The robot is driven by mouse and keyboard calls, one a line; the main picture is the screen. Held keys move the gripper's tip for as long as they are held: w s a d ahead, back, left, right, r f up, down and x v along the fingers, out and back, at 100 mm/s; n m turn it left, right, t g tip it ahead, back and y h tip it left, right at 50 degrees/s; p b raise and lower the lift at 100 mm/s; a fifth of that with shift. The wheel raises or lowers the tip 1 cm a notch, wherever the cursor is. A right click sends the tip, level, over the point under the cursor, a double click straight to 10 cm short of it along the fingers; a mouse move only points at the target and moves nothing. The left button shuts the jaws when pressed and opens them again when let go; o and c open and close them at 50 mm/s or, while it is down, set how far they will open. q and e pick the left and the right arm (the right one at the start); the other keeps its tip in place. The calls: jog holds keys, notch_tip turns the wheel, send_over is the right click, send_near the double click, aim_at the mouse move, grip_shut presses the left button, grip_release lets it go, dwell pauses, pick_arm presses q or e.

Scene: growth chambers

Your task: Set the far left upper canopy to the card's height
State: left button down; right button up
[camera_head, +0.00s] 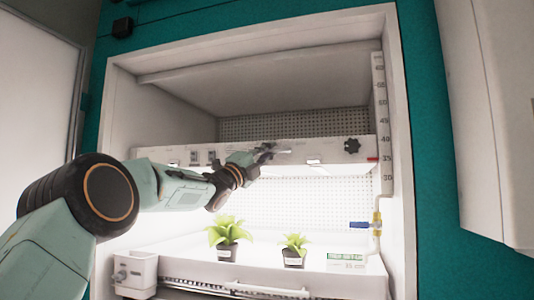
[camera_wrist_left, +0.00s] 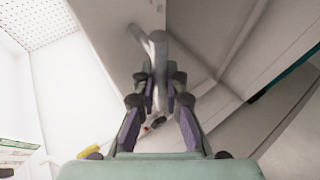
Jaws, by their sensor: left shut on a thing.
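The canopy (camera_head: 225,151) is a wide white light panel spanning the chamber, with lit light underneath. My left gripper (camera_head: 266,152) is at its front face, shut on a pale handle; the wrist view shows the fingers (camera_wrist_left: 158,100) around the handle bar (camera_wrist_left: 157,50). A black knob (camera_head: 352,146) sits at the panel's right end. A red pointer (camera_head: 372,159) there lies near the mark that looks like 35 on the upright height scale (camera_head: 379,100). A card (camera_head: 346,260) with a green band stands at the lower right; its number is too small to read surely. My right gripper is out of view.
Two potted plants, one left (camera_head: 226,251) and one right (camera_head: 294,256), stand on the white tray (camera_head: 190,262) below the canopy. A blue-handled valve (camera_head: 360,225) is on the right wall. The space above the canopy is empty. A white cabinet (camera_head: 495,110) stands at the right.

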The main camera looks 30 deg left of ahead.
pick_arm(q)
jog(key=shift+d, duration=0.15)
jog(key=c, duration=1.7)
grip_release()
jog(key=shift+w+d, duration=0.1)
jog(key=shift+d, duration=0.1)
jog(key=shift+s+a+f, duration=0.1)
jog(key=shift+s+a, duration=0.15)
jog(key=shift+a, duration=0.05)
jog(key=v, duration=1.1)
jog(key=shift+s+d+f, duration=0.15)
jog(key=shift+s, duration=0.05)
